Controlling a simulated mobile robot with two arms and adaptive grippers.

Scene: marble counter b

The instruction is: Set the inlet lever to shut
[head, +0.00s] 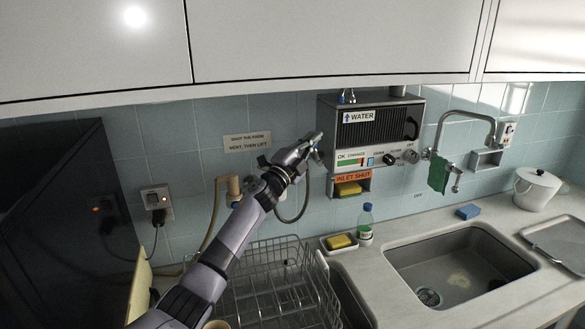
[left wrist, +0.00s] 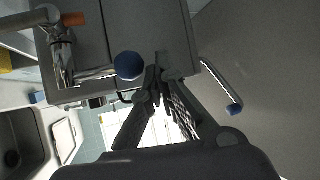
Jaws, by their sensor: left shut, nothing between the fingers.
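The grey wall-mounted water unit (head: 378,132) hangs on the tiled wall in the head view. An orange label reading INLET SHUT (head: 352,203) sits below its left part. My left gripper (head: 314,145) is at the unit's left side, shut and empty. In the left wrist view its fingertips (left wrist: 165,78) are together close to the grey housing (left wrist: 140,25). A metal rod with a round blue knob (left wrist: 129,65) is left of the fingertips. A thin blue-tipped lever (left wrist: 222,88) is at right. I cannot tell which is the inlet lever. My right gripper is out of view.
A wire dish rack (head: 285,285) stands below my left arm. A bottle (head: 366,224) and a yellow sponge (head: 339,241) stand left of the sink (head: 460,270). A hose (head: 212,222) hangs on the wall. The upper cabinets (head: 320,40) overhang the unit.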

